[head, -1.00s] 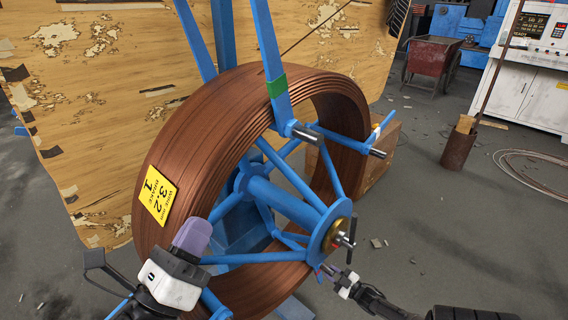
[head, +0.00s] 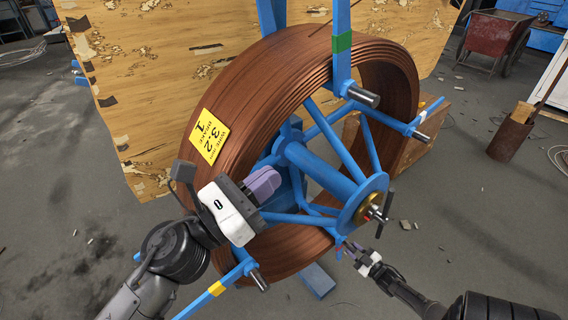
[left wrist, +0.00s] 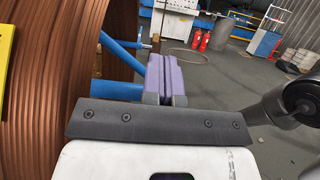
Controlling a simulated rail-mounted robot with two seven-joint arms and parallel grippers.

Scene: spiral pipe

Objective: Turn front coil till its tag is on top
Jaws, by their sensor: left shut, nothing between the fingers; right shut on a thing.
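The copper wire coil (head: 330,60) sits upright on a blue spoked reel. Its yellow tag (head: 210,137) is on the outer rim, at the left side and below the top. My left gripper (head: 264,184) has its purple fingers shut with nothing between them, in front of the coil's near face by the spokes. The fingers also show together in the left wrist view (left wrist: 165,77), beside a blue bar, with the tag's edge (left wrist: 5,65) at the left. My right gripper (head: 345,250) is shut on a blue spoke (head: 337,238) below the hub; its fingertips are small here.
Blue arms with steel ends (head: 260,280) stick out around the reel. A wooden board (head: 150,90) stands behind. A rusty canister (head: 508,140) stands at right. Floor at left is open.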

